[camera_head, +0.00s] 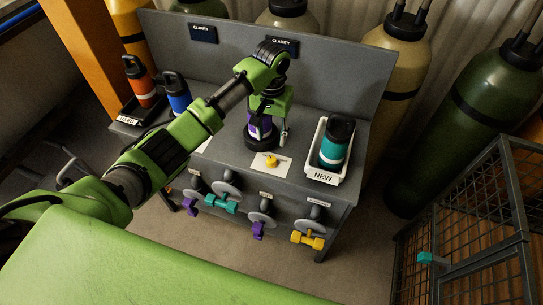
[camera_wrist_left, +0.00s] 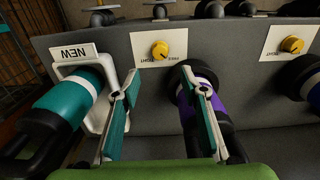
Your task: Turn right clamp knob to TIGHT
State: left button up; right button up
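The right clamp knob (camera_head: 271,161) is a small yellow knob on a white card on the grey bench top, in front of a purple bottle (camera_head: 260,128) in a dark round holder. In the left wrist view the knob (camera_wrist_left: 160,49) shows beyond my fingertips; its card's end words are too small to read surely. My left gripper (camera_head: 270,128) is at the purple bottle, just behind the knob. In the wrist view its teal-padded fingers (camera_wrist_left: 159,76) are apart with nothing between them, one crossing in front of the purple bottle. My right gripper is out of view.
A white NEW tray (camera_head: 316,174) with a teal bottle (camera_head: 335,142) stands to the right. A second yellow knob (camera_wrist_left: 291,44) shows in the wrist view. An orange bottle (camera_head: 139,80) and a blue bottle (camera_head: 177,92) stand left. Valves line the bench front; a wire cage (camera_head: 470,215) is right.

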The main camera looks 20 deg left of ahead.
aim_at(272, 159)
pick_arm(q)
notch_tip(272, 159, down, 12)
jog(key=shift+r+p, duration=0.25)
jog(key=shift+p, duration=0.3)
jog(key=c, duration=1.1)
